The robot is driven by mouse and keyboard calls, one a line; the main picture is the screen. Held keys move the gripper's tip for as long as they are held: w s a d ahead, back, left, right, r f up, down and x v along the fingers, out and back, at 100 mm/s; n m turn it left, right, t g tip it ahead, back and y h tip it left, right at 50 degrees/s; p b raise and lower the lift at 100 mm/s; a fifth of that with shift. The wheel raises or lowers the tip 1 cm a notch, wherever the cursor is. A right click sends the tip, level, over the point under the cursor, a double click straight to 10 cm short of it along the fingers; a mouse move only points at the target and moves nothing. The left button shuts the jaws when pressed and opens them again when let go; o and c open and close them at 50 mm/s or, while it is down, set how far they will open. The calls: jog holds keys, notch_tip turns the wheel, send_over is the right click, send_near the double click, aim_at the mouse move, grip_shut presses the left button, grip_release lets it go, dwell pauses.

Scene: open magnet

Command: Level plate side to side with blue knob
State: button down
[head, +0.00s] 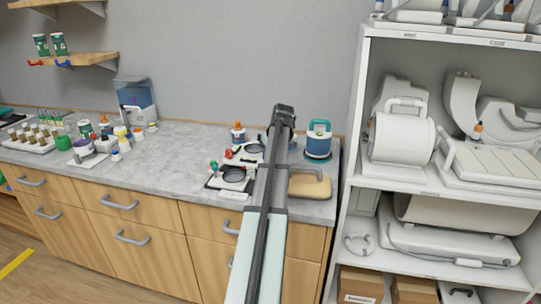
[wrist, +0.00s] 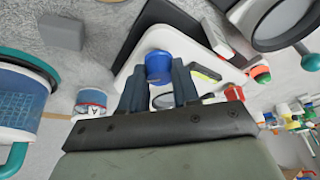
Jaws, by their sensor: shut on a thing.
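A white plate (wrist: 135,62) on a dark base lies under my gripper in the wrist view. The blue knob (wrist: 158,62) is at the plate's edge, between the two dark fingers of my gripper (wrist: 158,82), which are shut on it. A small yellow-green level vial (wrist: 207,73) lies on the plate; its bubble is too small to read. A red knob (wrist: 233,92) and a green-and-orange one stand to the right. In the head view the plate (head: 248,150) is partly behind my arm, which hides the blue knob and my fingers.
A second similar plate with a black ring (head: 233,175) stands nearer on the grey worktop. A blue-and-white container (head: 319,140) and a tan pad (head: 309,185) stand right of my arm. A white shelf unit (head: 350,150) borders the worktop's right end.

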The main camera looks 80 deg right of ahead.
jog(key=m+g, duration=0.1)
jog(key=m, duration=0.1)
jog(key=m+h, duration=0.1)
jog(key=m, duration=0.2)
jog(key=shift+w+a+m+g, duration=0.1)
jog(key=shift+w+m+g, duration=0.05)
jog(key=shift+m+g, duration=0.2)
jog(key=m+g, duration=0.2)
jog(key=m, duration=0.3)
jog(key=shift+m, duration=0.25)
jog(key=c, duration=0.8)
grip_release()
jog(key=shift+w+r, duration=0.1)
jog(key=v, duration=1.3)
jog(key=shift+a+r, duration=0.15)
jog(key=shift+r, duration=0.1)
